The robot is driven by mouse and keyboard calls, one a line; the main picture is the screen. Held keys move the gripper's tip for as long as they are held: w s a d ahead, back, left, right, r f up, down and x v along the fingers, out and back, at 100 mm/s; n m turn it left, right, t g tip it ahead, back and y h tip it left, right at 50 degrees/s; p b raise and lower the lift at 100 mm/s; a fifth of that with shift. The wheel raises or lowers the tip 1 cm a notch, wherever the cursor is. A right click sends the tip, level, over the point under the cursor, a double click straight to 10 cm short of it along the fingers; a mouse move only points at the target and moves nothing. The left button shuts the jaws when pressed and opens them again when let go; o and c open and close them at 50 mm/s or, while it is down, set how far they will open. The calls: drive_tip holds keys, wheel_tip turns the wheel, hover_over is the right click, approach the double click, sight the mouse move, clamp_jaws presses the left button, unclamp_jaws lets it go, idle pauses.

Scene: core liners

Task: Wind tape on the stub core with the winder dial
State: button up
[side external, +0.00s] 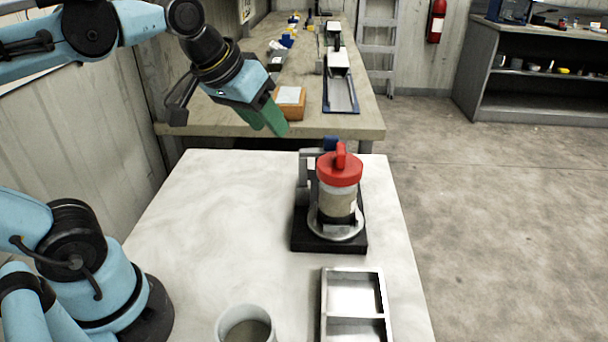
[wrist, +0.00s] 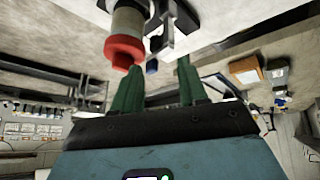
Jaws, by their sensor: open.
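A winder with a black base (side external: 300,240) and a grey bracket stands on the white table. On its round silver plate (side external: 337,228) stands an upright, pale cylinder (side external: 337,202) with a darker lower band, perhaps the stub core. A red cap with a raised grip (side external: 340,168) tops it. A blue part (side external: 330,143) shows behind the cap; I cannot tell which part is the dial. My gripper (side external: 272,124) has green fingers and is in the air, left of and above the winder, touching nothing. In the wrist view the open fingers (wrist: 160,68) are empty, with the red cap (wrist: 124,50) beyond them.
A white cup (side external: 245,326) and a two-compartment metal tray (side external: 356,306) are at the near edge of the table. The table's left and middle are clear. Behind is a bench (side external: 230,125) with a wooden box (side external: 290,102) and a blue-edged tray (side external: 341,95).

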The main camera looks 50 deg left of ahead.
drive_tip(key=w+a+r+n+g, duration=0.1)
drive_tip(key=w+r+n+g, duration=0.1)
drive_tip(key=w+n, duration=0.55)
drive_tip(key=w+r+n+g, duration=0.2)
drive_tip(key=w+n, duration=0.5)
drive_tip(key=n, duration=0.1)
drive_tip(key=w+a+f+n+g, duration=0.1)
drive_tip(key=w+f+n+g, duration=0.1)
drive_tip(key=w+f+n, duration=0.6)
drive_tip(key=shift+n+g, duration=0.3)
drive_tip(key=shift+n, duration=0.35)
drive_tip(key=f, duration=0.5)
drive_tip(key=s+f, duration=0.1)
drive_tip(key=f, duration=0.9)
drive_tip(key=shift+s+a, duration=0.1)
drive_tip(key=shift+s, duration=0.05)
clamp_jaws()
